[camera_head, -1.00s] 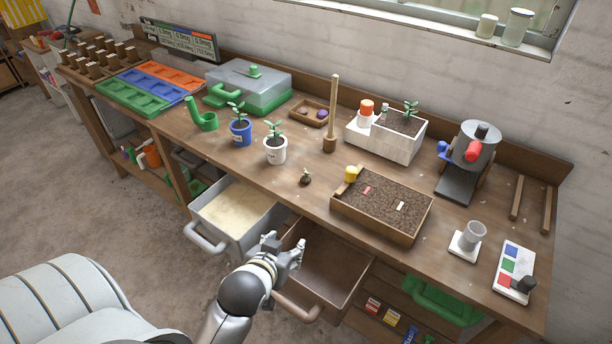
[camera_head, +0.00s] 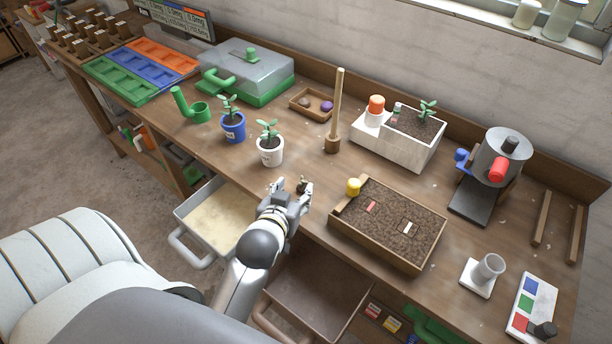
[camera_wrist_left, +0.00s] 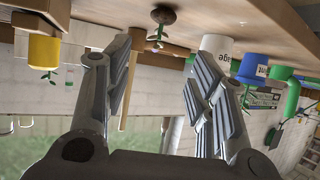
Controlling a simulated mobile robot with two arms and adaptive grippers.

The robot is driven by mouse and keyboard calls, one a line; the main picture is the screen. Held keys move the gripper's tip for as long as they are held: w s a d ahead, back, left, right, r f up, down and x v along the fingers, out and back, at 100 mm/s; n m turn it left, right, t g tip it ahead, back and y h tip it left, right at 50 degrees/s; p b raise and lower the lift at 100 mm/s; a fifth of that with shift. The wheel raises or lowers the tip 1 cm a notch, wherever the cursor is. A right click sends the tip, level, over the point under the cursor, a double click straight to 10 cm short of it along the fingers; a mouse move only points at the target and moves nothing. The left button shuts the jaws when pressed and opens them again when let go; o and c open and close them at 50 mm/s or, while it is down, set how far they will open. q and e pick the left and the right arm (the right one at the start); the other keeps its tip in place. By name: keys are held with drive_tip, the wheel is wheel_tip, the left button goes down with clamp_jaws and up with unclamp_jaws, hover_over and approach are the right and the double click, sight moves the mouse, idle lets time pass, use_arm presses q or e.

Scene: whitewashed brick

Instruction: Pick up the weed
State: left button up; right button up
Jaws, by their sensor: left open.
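The weed (camera_head: 301,186) is a small dark clump on the workbench, in front of the white pot, partly hidden by my fingers in the head view. In the wrist view, which is upside down, the weed (camera_wrist_left: 163,16) is a dark round clump with a thin sprig. My left gripper (camera_head: 292,189) is open at the bench's front edge, its fingertips close around the weed's place. In the wrist view the open fingers (camera_wrist_left: 160,72) are spread with nothing between them, and the weed shows beyond their tips. My right gripper is not in view.
A white pot (camera_head: 270,156) and a blue pot (camera_head: 233,133) with seedlings stand behind left of the gripper. A soil tray (camera_head: 427,222) with a yellow piece (camera_head: 353,187) lies to the right. An open drawer with pale contents (camera_head: 196,212) and an open brown drawer (camera_head: 318,290) stick out below.

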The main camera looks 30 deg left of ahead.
sight(302, 180)
use_arm(q)
drive_tip(key=shift+x, duration=1.15)
drive_tip(key=shift+w+a+f, duration=0.15)
drive_tip(key=shift+w, duration=0.1)
drive_tip(key=shift+w+f+p, duration=0.1)
drive_tip(key=shift+w+p, duration=0.15)
drive_tip(key=shift+p, duration=0.05)
drive_tip(key=shift+w+a+f, duration=0.1)
drive_tip(key=shift+w, duration=0.15)
drive_tip(key=p+x, duration=0.1)
drive_tip(key=x, duration=0.2)
drive_tip(key=shift+w, duration=0.25)
drive_tip(key=shift+w+f+p, duration=0.35)
drive_tip(key=shift+w+f, duration=0.05)
drive_tip(key=shift+w, duration=0.1)
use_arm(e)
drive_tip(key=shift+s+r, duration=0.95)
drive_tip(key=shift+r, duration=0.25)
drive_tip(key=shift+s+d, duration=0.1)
use_arm(q)
drive_tip(key=c, duration=1)
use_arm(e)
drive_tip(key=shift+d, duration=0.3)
